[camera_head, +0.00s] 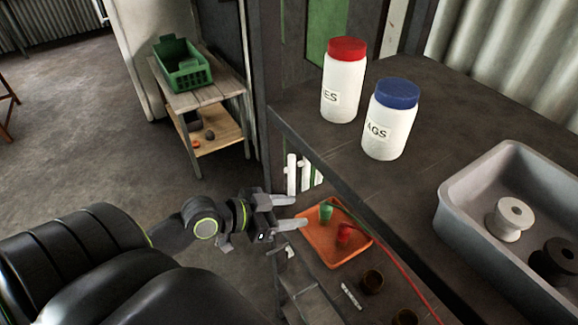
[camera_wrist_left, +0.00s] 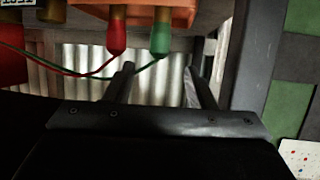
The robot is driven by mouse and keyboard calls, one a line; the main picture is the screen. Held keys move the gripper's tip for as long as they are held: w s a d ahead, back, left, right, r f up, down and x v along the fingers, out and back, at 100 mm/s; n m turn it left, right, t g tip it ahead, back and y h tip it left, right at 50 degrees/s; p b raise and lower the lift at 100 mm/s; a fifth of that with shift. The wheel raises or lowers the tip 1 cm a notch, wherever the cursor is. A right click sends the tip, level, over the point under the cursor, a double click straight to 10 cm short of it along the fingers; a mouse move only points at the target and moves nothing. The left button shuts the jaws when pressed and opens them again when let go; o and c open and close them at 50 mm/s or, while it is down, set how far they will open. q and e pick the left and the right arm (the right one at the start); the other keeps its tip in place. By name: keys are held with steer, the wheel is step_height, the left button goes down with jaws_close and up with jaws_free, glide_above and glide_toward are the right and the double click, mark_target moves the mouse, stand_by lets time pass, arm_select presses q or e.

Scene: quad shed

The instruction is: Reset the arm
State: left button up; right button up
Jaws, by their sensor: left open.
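My left gripper (camera_head: 288,212) reaches in from the left in the head view, in front of the dark shelving. Its two fingers are apart with nothing between them. In the left wrist view the open fingers (camera_wrist_left: 160,85) point toward a corrugated wall, with a red plug (camera_wrist_left: 117,30) and a green plug (camera_wrist_left: 160,32) hanging above them. In the head view an orange tray (camera_head: 335,256) is just right of the fingertips, with the green and red pieces on it. I cannot tell if the fingers touch the tray. My right gripper is not in view.
A shelf above holds a red-lidded jar (camera_head: 343,88), a blue-lidded jar (camera_head: 390,125) and a grey bin (camera_head: 462,200) with spools. A red cable (camera_head: 400,270) runs across the lower shelf. A side table (camera_head: 215,96) bears a green crate (camera_head: 181,72). Floor at left is open.

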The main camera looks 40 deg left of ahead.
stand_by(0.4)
arm_select(q)
steer(key=s+a+f+n+g+y, duration=0.1)
steer(key=s+f+n+g+y, duration=0.25)
steer(key=s+f, duration=0.35)
steer(key=s+a+f+n+g+y, duration=0.1)
steer(key=s+f+n+g+y, duration=0.3)
steer(key=s, duration=0.5)
step_height(320, 180, down, 25)
steer(key=a+m+g, duration=0.1)
steer(key=a+g, duration=0.1)
steer(key=s+d+f+g, duration=0.1)
steer(key=s+f, duration=1.4)
steer(key=shift+d, duration=0.2)
